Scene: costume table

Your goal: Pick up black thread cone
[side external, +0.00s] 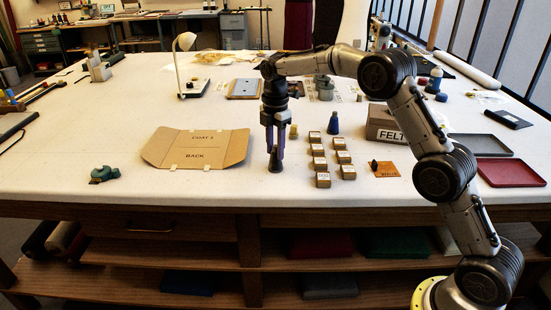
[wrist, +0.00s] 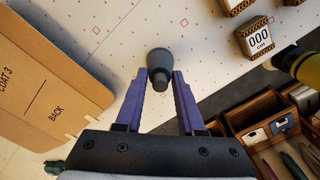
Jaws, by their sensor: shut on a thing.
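The black thread cone (side external: 275,163) is dark grey to black, wider at one end, and sits near the table's front middle. It also shows in the wrist view (wrist: 159,62), with its wide end away from my gripper. My gripper (side external: 275,150) points straight down over it, and its purple fingers are shut on the cone's narrow end, one on each side, in the wrist view (wrist: 160,76). The cone looks upright. I cannot tell whether its base touches the table or hangs just above it.
The flat cardboard pattern (side external: 197,148) lies left of the cone. Several small labelled boxes (side external: 322,180) stand close on the right, with a blue cone (side external: 333,123) behind them. An orange card (side external: 383,169) and the FELT box (side external: 388,123) are farther right. The front edge is near.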

